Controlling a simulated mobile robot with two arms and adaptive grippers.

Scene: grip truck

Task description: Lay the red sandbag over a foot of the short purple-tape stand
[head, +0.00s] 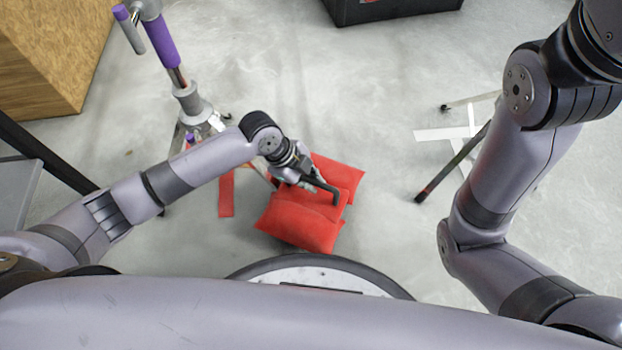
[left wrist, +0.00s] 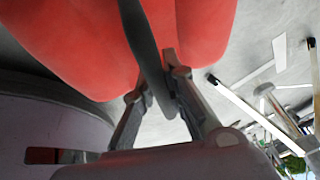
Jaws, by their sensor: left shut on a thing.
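The red sandbag (head: 302,226) has two plump lobes and a dark strap handle; it shows low in front of me, just right of the purple-tape stand (head: 162,40). One leg of that stand runs toward the bag's left edge; whether it passes under the bag is hidden. My left gripper (head: 308,184) is at the bag's middle, shut on its dark strap. In the left wrist view the strap (left wrist: 143,45) runs between the fingers (left wrist: 158,90), with the red bag (left wrist: 75,40) behind. I cannot tell whether the bag touches the floor. My right gripper is out of the picture.
Red tape (head: 226,194) lies on the floor left of the bag. White tape (head: 445,133) and a dark stand leg (head: 452,162) are at right. A wooden box (head: 50,50) stands far left, a black case (head: 385,8) at the back. The floor between is clear.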

